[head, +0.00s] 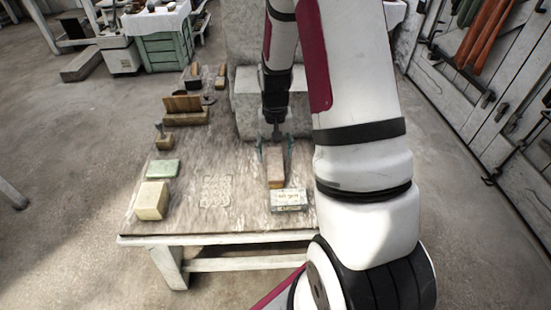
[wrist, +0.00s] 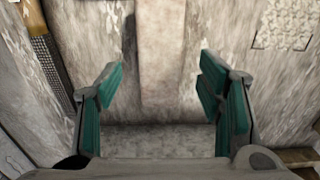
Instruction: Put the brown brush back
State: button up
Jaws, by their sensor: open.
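A long tan-brown block (head: 275,172), which could be the brown brush though no bristles show, lies on the table (head: 190,222) near its right side. In the wrist view this pale long piece (wrist: 161,55) runs from the top edge down between the fingers. My gripper (head: 274,150) is open, pointing down at the block's far end, one finger on each side with a gap. In the wrist view my gripper (wrist: 160,95) has green finger pads spread wide, holding nothing. I cannot tell its exact height above the block.
A labelled box (head: 289,199) is just in front of the block. A patterned patch (head: 216,191), cream block (head: 151,200), green block (head: 163,169) and wooden rack (head: 185,109) are to the left. Small wooden-handled items (head: 193,76) lie at the back. A pale stone block (head: 247,80) stands behind.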

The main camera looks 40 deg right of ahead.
aim_at(275, 162)
jog(key=s+a+r+n, duration=0.1)
jog(key=s+a+r, duration=0.25)
jog(key=r, duration=0.35)
jog(key=s+a+r+n+p, duration=0.15)
jog(key=a+r, duration=0.25)
jog(key=r, duration=0.4)
jog(key=s+a+r+n, duration=0.1)
jog(key=s+a+r, duration=0.25)
jog(key=r, duration=0.35)
jog(key=s+a+r+n, duration=0.1)
jog(key=s+a+r, duration=0.1)
jog(key=s, duration=0.7)
jog(key=s+a+r+n+t, duration=0.1)
jog(key=s+a, duration=0.4)
jog(key=s, duration=0.5)
notch_tip(275, 162, up, 2)
jog(key=shift+a+r+n, duration=0.1)
jog(key=shift+a+n, duration=0.05)
jog(key=shift+n, duration=0.6)
jog(key=shift+w, duration=0.1)
